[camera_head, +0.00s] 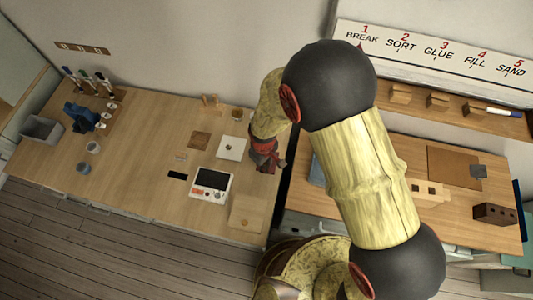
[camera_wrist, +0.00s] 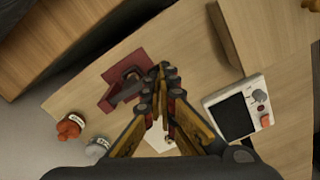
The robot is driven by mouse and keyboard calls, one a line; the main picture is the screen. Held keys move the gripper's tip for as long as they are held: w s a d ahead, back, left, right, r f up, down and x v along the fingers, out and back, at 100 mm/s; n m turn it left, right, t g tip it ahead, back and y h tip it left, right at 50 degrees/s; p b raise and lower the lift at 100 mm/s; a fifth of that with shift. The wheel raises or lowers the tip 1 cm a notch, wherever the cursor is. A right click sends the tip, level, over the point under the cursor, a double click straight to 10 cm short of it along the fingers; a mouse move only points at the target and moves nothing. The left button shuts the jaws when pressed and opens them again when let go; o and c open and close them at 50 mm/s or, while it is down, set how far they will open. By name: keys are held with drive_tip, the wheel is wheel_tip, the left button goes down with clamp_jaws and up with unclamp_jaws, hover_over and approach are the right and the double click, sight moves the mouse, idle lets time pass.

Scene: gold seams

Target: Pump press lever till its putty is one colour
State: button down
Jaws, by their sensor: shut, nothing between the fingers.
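In the wrist view a dark red base plate carries a dark press-like tool (camera_wrist: 124,88) with an arm slanting down to the left; it looks like the press, though its lever is hard to make out. My gripper (camera_wrist: 163,72) is shut and empty, and its fingertips overlap the right side of this tool in the picture. I cannot tell whether they touch it. In the head view a dark red shape (camera_head: 266,157) shows at the end of my arm; I cannot tell press from gripper there. No putty or its colour can be made out.
A white device with a dark screen (camera_head: 211,183) stands left of my arm; it also shows in the wrist view (camera_wrist: 238,108). A red jar (camera_wrist: 70,127) and a grey jar (camera_wrist: 97,147) stand near the tool. A blue tool (camera_head: 80,116) and grey bin (camera_head: 41,130) are far left.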

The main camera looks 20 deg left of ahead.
idle(0.6)
drive_tip(key=shift+r+p, duration=0.45)
drive_tip(key=shift+r, duration=0.25)
drive_tip(key=shift+f+b, duration=0.55)
drive_tip(key=shift+f, duration=0.15)
idle(1.1)
drive_tip(key=shift+r+p, duration=0.45)
drive_tip(key=shift+r, duration=0.25)
drive_tip(key=shift+f+b, duration=0.65)
drive_tip(key=shift+f, duration=0.15)
idle(0.8)
drive_tip(key=shift+r, duration=0.15)
drive_tip(key=shift+r+p, duration=0.5)
drive_tip(key=shift+r, duration=0.3)
